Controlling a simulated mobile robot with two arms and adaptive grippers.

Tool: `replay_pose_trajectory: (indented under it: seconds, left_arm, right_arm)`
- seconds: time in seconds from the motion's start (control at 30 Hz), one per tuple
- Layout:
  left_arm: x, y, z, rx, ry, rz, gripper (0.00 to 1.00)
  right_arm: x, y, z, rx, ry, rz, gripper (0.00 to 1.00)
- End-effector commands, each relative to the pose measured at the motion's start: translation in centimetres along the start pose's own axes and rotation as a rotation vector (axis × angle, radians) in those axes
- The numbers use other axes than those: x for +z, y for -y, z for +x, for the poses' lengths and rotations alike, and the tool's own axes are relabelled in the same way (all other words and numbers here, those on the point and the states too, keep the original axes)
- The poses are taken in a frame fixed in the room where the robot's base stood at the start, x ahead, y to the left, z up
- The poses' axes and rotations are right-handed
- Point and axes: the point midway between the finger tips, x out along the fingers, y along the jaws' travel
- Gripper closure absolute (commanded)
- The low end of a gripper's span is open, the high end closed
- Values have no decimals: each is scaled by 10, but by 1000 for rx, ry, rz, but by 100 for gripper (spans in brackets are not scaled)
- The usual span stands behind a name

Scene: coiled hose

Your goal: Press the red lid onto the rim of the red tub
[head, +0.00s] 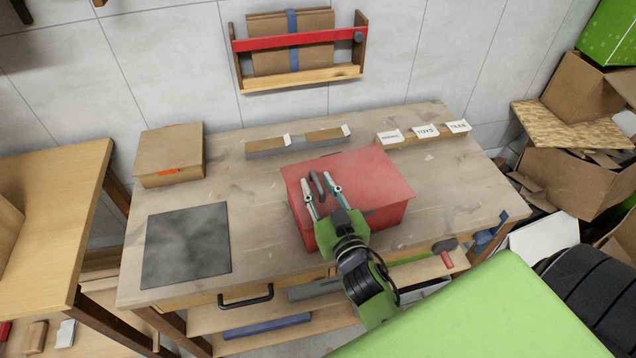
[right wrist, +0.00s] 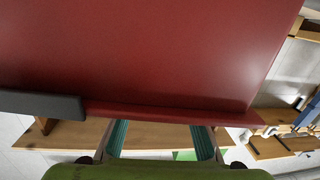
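The red tub (head: 385,218) stands on the workbench, right of its middle. The red lid (head: 372,172) lies flat over its top; I cannot tell whether it is pressed fully onto the rim. A dark handle (head: 316,186) shows on the lid's left part. My right gripper (head: 321,186) is over the lid with its two fingers spread apart, the handle showing between or just beyond the fingertips. In the right wrist view the red surface (right wrist: 150,50) fills the top, and the gripper's fingertips are hidden behind its edge. My left gripper is not in view.
A black mat (head: 187,246) and a cardboard box (head: 168,153) are on the workbench (head: 265,240) at the left. A grey strip (head: 300,142) and labelled cards (head: 425,131) lie along the back. Cardboard boxes (head: 575,175) are piled at the right. Bench top between mat and tub is clear.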

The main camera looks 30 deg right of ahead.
Motion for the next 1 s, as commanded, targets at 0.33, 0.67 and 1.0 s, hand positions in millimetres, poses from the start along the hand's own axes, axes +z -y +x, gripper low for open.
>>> replay_pose_trajectory:
  seconds: [0.33,0.67,1.0]
  left_arm:
    - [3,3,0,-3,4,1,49]
    - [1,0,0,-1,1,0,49]
    - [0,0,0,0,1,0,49]
  right_arm:
    - [-8,0,1,-1,-11,0,71]
    - [-60,-2,-2,-4,-15,-2,71]
    - [-102,-4,-5,-1,-9,1,71]
